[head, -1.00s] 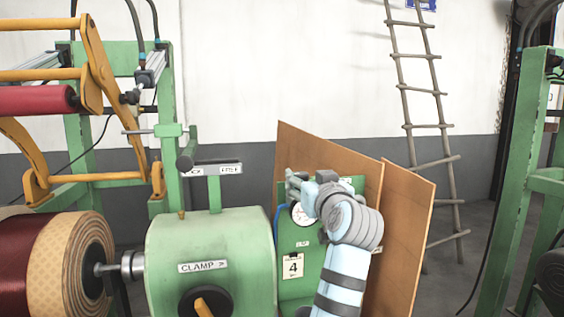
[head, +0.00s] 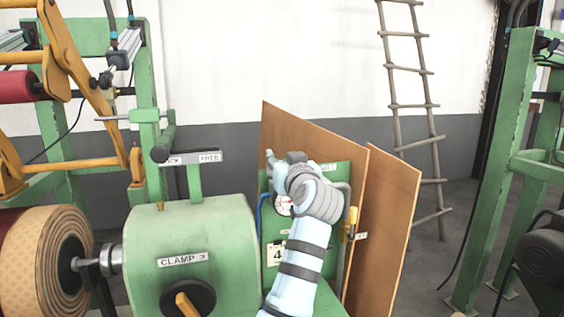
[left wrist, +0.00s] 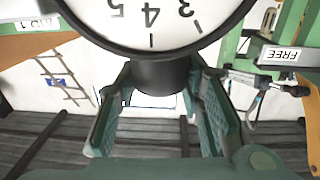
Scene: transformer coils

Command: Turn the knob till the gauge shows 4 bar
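The pressure gauge (head: 284,207) is a white dial on the green panel (head: 337,172), partly hidden by my left arm. In the left wrist view the gauge (left wrist: 150,22) appears upside down with the numbers 5, 4 and 3; its needle is out of sight. A dark round knob (left wrist: 161,76) shows just below the dial in that view. My left gripper (left wrist: 162,88) has its two green fingers on either side of the knob, apparently open, with contact unclear. In the head view the left gripper (head: 283,160) is above the gauge. My right gripper is not in view.
A card reading 4 (head: 275,254) hangs below the gauge, partly covered by my arm. A green clamp housing (head: 190,230) stands left of the panel. Brown boards (head: 385,230) stand behind and right. A ladder (head: 410,105) leans on the wall.

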